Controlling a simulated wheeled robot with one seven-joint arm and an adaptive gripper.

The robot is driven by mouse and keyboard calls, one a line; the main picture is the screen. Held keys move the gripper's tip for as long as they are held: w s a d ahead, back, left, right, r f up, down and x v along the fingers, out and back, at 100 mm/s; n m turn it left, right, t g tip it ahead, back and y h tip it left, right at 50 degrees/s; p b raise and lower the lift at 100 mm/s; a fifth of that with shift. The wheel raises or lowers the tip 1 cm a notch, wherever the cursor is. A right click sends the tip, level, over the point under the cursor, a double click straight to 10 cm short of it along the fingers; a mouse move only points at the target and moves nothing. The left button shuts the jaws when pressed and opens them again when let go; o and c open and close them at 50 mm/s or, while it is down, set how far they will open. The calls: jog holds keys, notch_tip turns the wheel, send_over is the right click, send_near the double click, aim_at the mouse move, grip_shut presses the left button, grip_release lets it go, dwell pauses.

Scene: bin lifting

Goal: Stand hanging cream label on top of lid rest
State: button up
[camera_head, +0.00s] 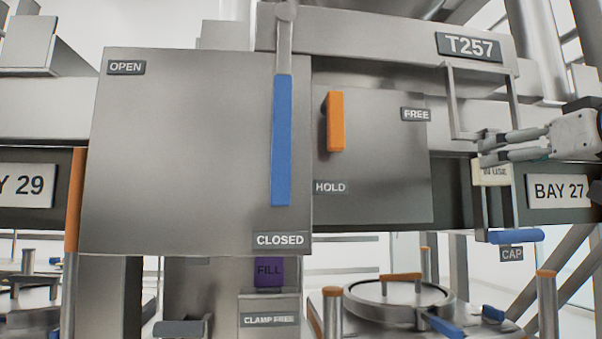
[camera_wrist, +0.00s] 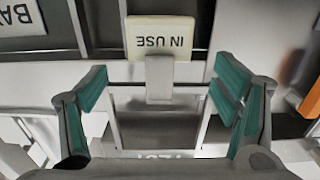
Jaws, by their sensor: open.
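The cream label (camera_head: 492,171), a small plate, hangs at the right in the head view, just below my fingertips. In the wrist view the cream label (camera_wrist: 160,33) reads "IN USE" upside down, with a grey tab (camera_wrist: 159,78) below it. My gripper (camera_head: 486,147) reaches in from the right edge. In the wrist view my gripper (camera_wrist: 162,82) is open, its green-padded fingers on either side of the tab with gaps. No part is marked as the lid rest, and I cannot tell which part it is.
A metal bracket (camera_head: 454,100) hangs under the T257 beam beside my fingers. A round lid (camera_head: 396,303) with orange-topped posts is at lower right. A large panel (camera_head: 190,150) fills the left.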

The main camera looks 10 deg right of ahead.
jog(key=shift+w+r+p, duration=0.1)
jog(key=shift+w+p, duration=0.9)
jog(key=shift+w, duration=1.85)
jog(key=c, duration=1.4)
jog(key=shift+r, duration=0.1)
jog(key=shift+r+b, duration=0.1)
jog(key=shift+b, duration=0.2)
jog(key=a, duration=0.6)
jog(key=a+b, duration=0.1)
jog(key=a, duration=0.5)
jog(key=a+b, duration=0.1)
jog(key=a, duration=0.5)
jog(key=shift+s+a+r, duration=0.1)
jog(key=shift+s, duration=0.3)
